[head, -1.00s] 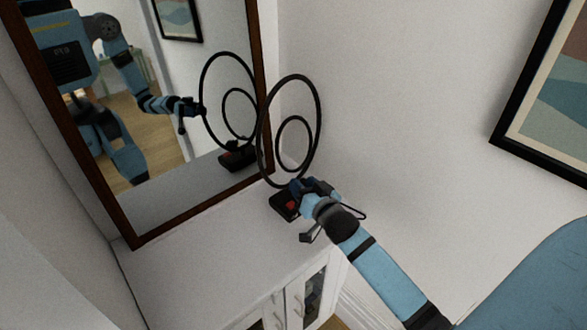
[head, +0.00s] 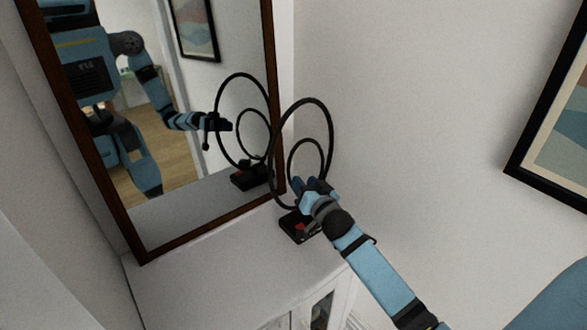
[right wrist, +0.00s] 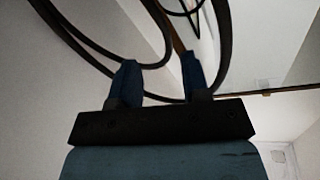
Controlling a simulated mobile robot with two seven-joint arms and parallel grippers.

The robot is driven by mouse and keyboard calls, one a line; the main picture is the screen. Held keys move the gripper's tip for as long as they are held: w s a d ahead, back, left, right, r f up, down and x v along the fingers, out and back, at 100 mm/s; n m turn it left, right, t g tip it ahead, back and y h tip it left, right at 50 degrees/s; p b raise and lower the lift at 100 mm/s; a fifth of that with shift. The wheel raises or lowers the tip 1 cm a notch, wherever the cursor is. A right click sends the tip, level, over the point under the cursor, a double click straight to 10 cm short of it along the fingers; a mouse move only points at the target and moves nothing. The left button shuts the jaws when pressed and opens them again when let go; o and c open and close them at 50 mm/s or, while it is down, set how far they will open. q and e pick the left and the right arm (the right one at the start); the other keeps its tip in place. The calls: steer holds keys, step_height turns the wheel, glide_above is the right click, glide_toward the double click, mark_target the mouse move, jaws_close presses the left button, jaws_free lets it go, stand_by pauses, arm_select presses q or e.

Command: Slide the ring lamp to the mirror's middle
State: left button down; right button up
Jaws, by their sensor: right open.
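The ring lamp (head: 331,128) has a large and a small black ring on a black base with a red patch (head: 289,229). It stands on the white cabinet top near the right end of the brown-framed mirror (head: 170,222). My right gripper (head: 306,184) is at the lower part of the rings, above the base. In the right wrist view its two blue fingers (right wrist: 159,62) are apart, with the dark rings (right wrist: 75,50) close around them. I cannot tell whether the fingers touch the rings. My left gripper is not in view.
The white cabinet top (head: 215,285) is clear to the left of the lamp, along the mirror. A white wall (head: 420,120) is on the right, with a framed picture (head: 560,140). The mirror reflects the lamp and my body.

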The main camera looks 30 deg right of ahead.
mark_target(290, 166)
steer(key=w, duration=0.6)
steer(key=w+d+p, duration=0.1)
steer(key=w, duration=0.2)
steer(key=shift+w+d, duration=0.1)
steer(key=shift+w, duration=0.1)
jaws_close()
stand_by(1.1)
